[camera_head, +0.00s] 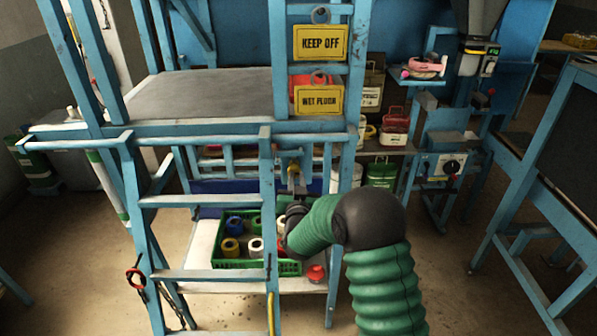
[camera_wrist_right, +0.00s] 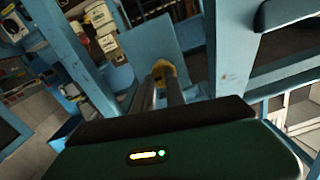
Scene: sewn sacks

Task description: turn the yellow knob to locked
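The yellow knob (camera_head: 293,168) sits on a blue upright plate of the frame, below the yellow signs. In the right wrist view the yellow knob (camera_wrist_right: 162,69) shows at the far end of my fingers. My right gripper (camera_head: 291,188) reaches up to it from below in the head view, partly hidden by my dark wrist. In the wrist view the two fingers of my right gripper (camera_wrist_right: 160,82) are a small gap apart, with their tips at the knob. Whether they press on it I cannot tell. The knob's lock marking is not readable. My left gripper is not in view.
Blue rails and a ladder (camera_head: 205,201) stand around the knob. A green crate (camera_head: 258,268) with several spools is below it, beside a red-lidded jar (camera_head: 316,273). Yellow signs (camera_head: 320,43) hang above. A panel with a dark dial (camera_head: 452,167) stands at the right.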

